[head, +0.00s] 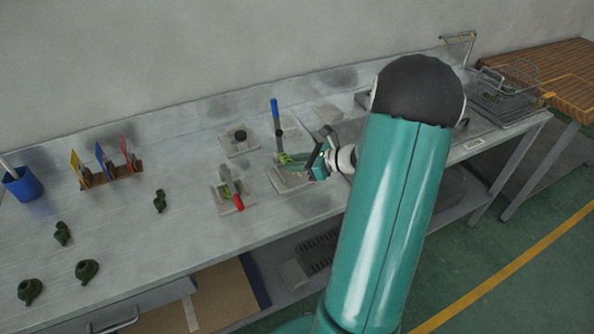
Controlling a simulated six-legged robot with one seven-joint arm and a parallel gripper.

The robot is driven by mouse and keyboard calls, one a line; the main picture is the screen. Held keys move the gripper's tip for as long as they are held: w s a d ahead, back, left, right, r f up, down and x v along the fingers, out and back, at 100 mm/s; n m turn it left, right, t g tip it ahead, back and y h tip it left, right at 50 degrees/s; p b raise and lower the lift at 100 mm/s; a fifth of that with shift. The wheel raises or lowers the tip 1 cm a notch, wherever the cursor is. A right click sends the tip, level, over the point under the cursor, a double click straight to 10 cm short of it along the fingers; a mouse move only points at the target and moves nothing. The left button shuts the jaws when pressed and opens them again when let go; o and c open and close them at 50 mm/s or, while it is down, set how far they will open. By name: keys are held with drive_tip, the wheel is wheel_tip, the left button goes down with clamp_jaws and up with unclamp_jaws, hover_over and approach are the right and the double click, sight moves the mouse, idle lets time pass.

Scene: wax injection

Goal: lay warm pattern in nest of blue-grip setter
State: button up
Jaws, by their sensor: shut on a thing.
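The blue-grip setter (288,182) is a pale square block on the bench with its blue grip (275,108) standing upright behind it. My gripper (306,165) is over the right part of this setter, shut on a green wax pattern (290,158). The pattern is low over the setter, at the foot of the upright lever. I cannot tell whether it touches the nest, which is mostly hidden by the pattern and gripper. My arm covers the bench to the right.
Left of it, a red-grip setter (220,200) holds a green piece, its red grip lowered. A block with a dark knob (239,146) stands behind. Several green patterns (87,270) lie left, near a rack of coloured tools (112,175) and a blue cup (22,185).

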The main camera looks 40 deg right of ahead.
drive_tip(key=shift+w+d+f, duration=0.2)
drive_tip(key=shift+d+f, duration=0.1)
drive_tip(key=shift+f, duration=0.15)
drive_tip(key=shift+d+f, duration=0.1)
drive_tip(key=shift+f, duration=1.55)
drive_tip(key=shift+f, duration=0.1)
drive_tip(key=o, duration=0.7)
